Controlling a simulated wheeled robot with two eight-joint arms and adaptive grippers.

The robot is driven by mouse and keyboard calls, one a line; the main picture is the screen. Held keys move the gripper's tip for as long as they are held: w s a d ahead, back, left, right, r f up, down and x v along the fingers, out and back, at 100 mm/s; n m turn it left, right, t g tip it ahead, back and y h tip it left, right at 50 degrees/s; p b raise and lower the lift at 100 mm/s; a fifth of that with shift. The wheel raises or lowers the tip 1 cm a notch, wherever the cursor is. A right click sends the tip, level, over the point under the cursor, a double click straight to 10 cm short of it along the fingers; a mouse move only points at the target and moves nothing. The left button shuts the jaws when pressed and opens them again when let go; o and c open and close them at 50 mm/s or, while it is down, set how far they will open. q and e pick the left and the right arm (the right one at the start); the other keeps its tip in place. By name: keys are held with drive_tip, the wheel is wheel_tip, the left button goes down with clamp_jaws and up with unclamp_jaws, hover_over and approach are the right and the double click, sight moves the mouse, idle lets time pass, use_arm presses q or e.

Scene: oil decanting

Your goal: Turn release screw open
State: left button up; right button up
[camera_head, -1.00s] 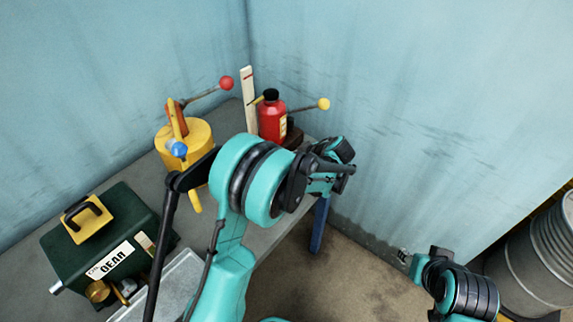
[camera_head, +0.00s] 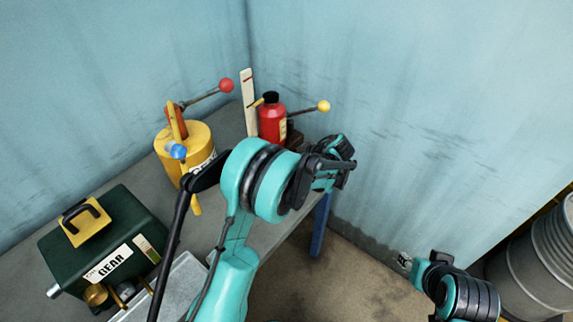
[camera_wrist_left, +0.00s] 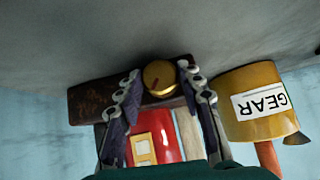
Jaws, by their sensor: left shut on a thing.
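The release screw looks like a brass knob (camera_wrist_left: 159,76) with a red mark on its face, in the left wrist view. It sits at a dark brown block (camera_wrist_left: 95,103). My left gripper (camera_wrist_left: 160,74) is shut on this knob, one finger on each side of it. In the head view the left gripper's fingers and the knob are hidden behind my left arm. The red bottle (camera_head: 271,124) with a black cap stands by the block, and its red body (camera_wrist_left: 162,140) shows between the fingers in the wrist view.
A yellow can (camera_head: 194,138) with a red-ball lever (camera_head: 226,85) stands left of the bottle. A white strip (camera_head: 249,100) stands behind. A yellow-ball lever (camera_head: 323,106) sticks out right. A dark green box (camera_head: 110,230) and a grey tray (camera_head: 190,285) are front left. A barrel (camera_head: 535,255) is far right.

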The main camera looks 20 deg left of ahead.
use_arm(q)
drive_tip(key=g, duration=0.1)
drive_tip(key=m+g+y, duration=0.1)
drive_tip(key=shift+w+d+m+g, duration=0.1)
drive_tip(key=shift+w+m+g, duration=0.1)
drive_tip(key=shift+m+g, duration=0.15)
drive_tip(key=o, duration=1.2)
drive_tip(key=shift+c, duration=0.2)
drive_tip(key=v, duration=1.1)
drive_tip(key=shift+d, duration=0.45)
drive_tip(key=shift+r, duration=0.1)
